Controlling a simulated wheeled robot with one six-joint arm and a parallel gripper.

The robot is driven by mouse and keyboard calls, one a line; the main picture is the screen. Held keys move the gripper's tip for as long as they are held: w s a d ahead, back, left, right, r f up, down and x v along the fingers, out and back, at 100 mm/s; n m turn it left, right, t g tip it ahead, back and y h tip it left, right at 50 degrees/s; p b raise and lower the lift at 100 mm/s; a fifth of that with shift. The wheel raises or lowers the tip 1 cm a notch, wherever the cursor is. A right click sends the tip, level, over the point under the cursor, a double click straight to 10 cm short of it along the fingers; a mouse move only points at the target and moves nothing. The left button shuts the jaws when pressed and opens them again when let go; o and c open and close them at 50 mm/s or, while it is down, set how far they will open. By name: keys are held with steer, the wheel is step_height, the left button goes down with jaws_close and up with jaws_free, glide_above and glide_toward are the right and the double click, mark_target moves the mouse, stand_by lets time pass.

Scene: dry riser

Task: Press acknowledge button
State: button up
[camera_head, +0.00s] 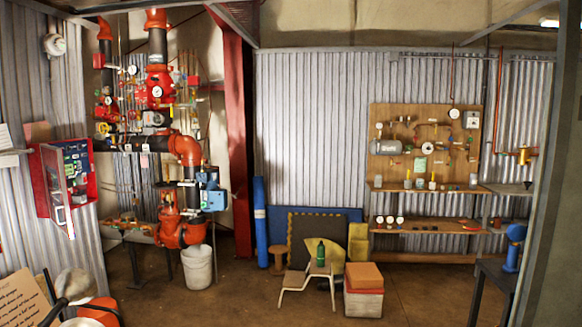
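A red control panel box (44,180) hangs on the corrugated wall at the far left, with its door standing open. Inside it is a green and blue circuit face (77,163). The acknowledge button is too small to make out on it. My gripper does not show in this view, so I cannot tell its place relative to the panel.
Red riser pipes (186,150) stand right of the panel, with a white bucket (197,266) below. An orange-seated item (98,310) and a sign board (22,300) fill the lower left.

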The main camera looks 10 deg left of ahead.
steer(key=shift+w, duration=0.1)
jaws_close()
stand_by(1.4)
